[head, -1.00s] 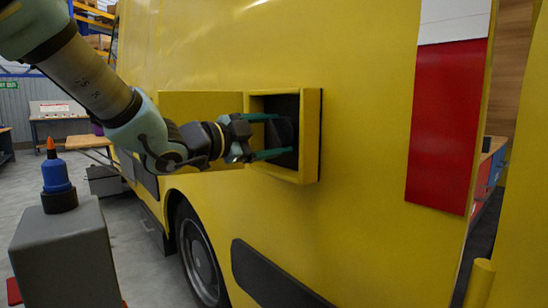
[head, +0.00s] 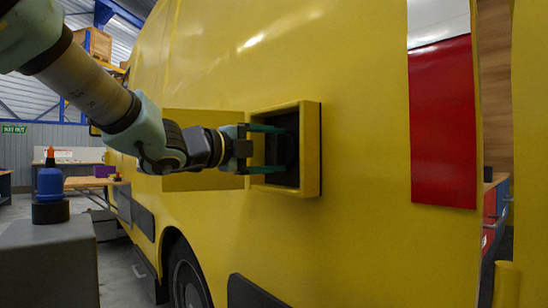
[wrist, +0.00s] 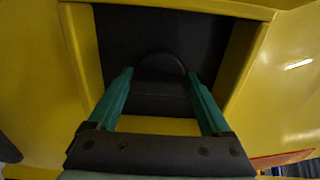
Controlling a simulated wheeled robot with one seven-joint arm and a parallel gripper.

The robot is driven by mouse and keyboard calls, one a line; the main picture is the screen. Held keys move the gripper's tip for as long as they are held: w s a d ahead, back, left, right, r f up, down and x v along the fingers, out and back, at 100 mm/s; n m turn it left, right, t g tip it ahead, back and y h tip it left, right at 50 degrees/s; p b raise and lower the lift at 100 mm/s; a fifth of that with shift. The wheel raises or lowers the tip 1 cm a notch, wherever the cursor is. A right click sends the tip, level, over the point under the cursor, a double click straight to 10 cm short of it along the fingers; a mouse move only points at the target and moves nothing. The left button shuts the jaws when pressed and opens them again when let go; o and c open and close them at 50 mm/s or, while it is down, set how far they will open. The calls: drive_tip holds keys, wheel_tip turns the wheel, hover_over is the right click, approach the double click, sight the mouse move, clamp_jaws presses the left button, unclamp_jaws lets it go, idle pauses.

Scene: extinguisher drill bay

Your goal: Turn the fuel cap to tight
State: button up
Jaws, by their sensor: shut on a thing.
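The fuel cap (wrist: 160,66) is a dark round piece with a raised grip, inside a square recess (head: 312,150) in the yellow vehicle's side. My gripper (head: 284,150) reaches into the recess from the left. Its two green fingers lie either side of the cap and are shut on it; they also show in the wrist view (wrist: 160,76). In the head view the cap is a dark shape, partly hidden by the fingers and in shadow. I see no mark showing how far it is turned.
The recess has a thick yellow frame close around my fingers. A yellow flap (head: 202,178) stands open to its left, behind my wrist. A blue bottle with an orange tip (head: 50,180) stands on a grey block (head: 48,262) at the left. A red panel (head: 442,125) is at the right.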

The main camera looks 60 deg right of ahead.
idle(0.4)
drive_tip(key=o, duration=1.2)
drive_tip(key=shift+c, duration=0.2)
drive_tip(key=v, duration=1)
drive_tip(key=shift+a, duration=0.4)
drive_tip(key=shift+r, duration=0.1)
